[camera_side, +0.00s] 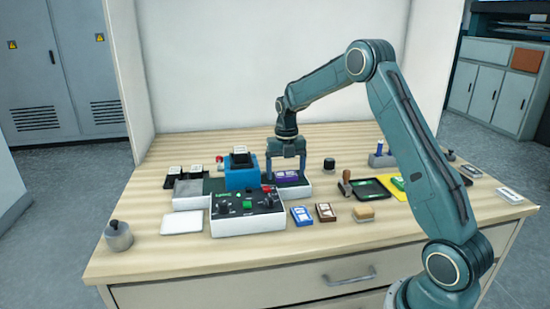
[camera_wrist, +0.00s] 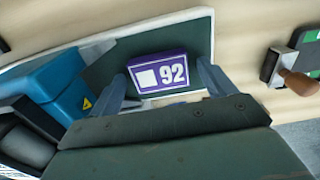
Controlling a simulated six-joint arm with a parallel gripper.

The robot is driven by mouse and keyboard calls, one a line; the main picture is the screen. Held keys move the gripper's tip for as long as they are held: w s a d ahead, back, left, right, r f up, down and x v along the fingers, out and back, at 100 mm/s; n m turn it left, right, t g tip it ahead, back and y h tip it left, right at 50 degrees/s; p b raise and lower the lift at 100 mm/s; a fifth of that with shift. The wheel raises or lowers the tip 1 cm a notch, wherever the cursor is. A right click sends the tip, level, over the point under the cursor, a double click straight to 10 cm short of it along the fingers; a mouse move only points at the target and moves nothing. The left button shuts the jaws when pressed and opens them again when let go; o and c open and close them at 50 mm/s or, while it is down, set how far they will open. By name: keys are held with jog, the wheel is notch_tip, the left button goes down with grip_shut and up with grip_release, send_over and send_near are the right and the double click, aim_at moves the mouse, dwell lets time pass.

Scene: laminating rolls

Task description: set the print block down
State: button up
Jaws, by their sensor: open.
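The print block is purple with a white square and "92" on it, and it shows between my fingers in the wrist view (camera_wrist: 160,73). It lies on a dark green pad (camera_wrist: 105,72) on the machine's white-edged bed. In the side view the purple block (camera_side: 287,174) sits at the right end of that bed, right of the blue housing (camera_side: 240,178). My gripper (camera_side: 287,176) is over the block, pointing down. Its fingers are open, one on each side of the block. The wrist view shows the open fingers too (camera_wrist: 165,85). The block's underside is hidden.
A control box (camera_side: 247,213) with knobs and a green button stands in front of the bed. Blue (camera_side: 302,215) and brown (camera_side: 325,212) blocks lie right of it. A wooden-handled stamp (camera_side: 346,183) and a black-framed pad (camera_side: 370,189) are further right. The front table edge is mostly clear.

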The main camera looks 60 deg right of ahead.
aim_at(286, 174)
jog(key=shift+r, duration=0.1)
notch_tip(286, 174, up, 12)
dwell(0.7)
jog(key=shift+r, duration=0.1)
dwell(0.4)
